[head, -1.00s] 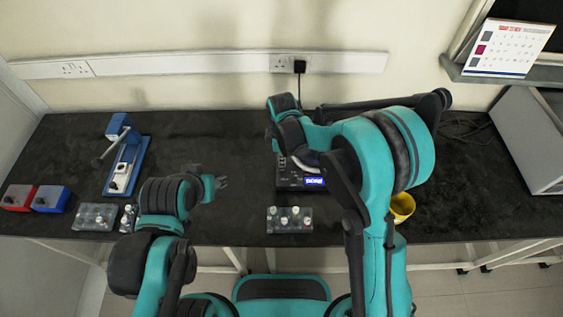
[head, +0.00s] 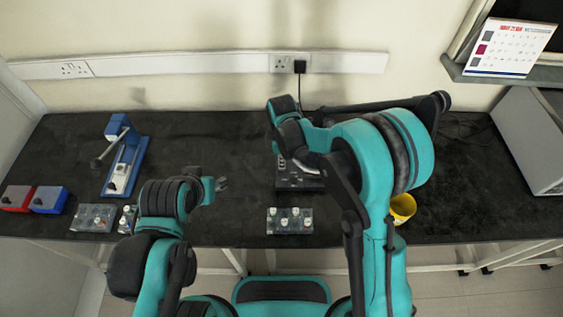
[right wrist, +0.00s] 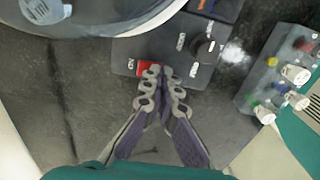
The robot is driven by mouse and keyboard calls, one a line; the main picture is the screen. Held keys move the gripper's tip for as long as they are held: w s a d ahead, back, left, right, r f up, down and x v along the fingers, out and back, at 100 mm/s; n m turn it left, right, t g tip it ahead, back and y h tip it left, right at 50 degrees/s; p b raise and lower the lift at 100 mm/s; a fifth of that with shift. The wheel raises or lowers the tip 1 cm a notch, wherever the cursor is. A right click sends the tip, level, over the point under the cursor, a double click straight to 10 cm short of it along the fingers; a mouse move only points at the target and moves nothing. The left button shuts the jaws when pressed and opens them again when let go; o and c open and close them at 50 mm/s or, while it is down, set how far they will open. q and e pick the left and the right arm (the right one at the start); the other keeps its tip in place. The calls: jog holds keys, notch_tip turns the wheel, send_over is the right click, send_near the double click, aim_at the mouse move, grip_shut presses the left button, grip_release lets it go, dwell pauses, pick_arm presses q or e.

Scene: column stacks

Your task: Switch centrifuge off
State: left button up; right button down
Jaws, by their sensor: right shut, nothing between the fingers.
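The centrifuge (head: 312,185) is a dark device on the bench, partly hidden by my right arm in the head view; its display there is dark. In the right wrist view its dark front panel (right wrist: 128,49) carries a red switch (right wrist: 145,67) and a black knob (right wrist: 205,47). My right gripper (right wrist: 161,71) is shut and empty, with its fingertips at the red switch, partly covering it; I cannot tell whether they touch. My left gripper (head: 222,184) is over the bench, left of the centrifuge, apart from it; its opening is too small to judge.
A rack of capped tubes (head: 290,221) stands in front of the centrifuge, and a yellow cup (head: 402,208) at right. At left are a blue stand (head: 137,157), red (head: 17,198) and blue (head: 49,199) boxes, and another rack (head: 93,217). The bench middle is clear.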

jog(key=shift+r+p, duration=1.45)
jog(key=shift+r, duration=1)
jog(key=s+d+r+m+t+b, duration=0.1)
jog(key=s+d+r+m+t, duration=0.1)
jog(key=s+d+r+m, duration=0.25)
jog(key=s+d+r+m+t, duration=0.1)
jog(key=s+d+r+m, duration=0.1)
jog(key=d+r+m, duration=0.35)
jog(key=s+d+r+m+t+b, duration=0.1)
jog(key=s+d+r+m+t, duration=0.1)
jog(key=s+d+m+t, duration=0.2)
jog(key=shift+s+d+r+m, duration=0.4)
jog(key=shift+s+d+m, duration=1.55)
jog(key=shift+s, duration=1.15)
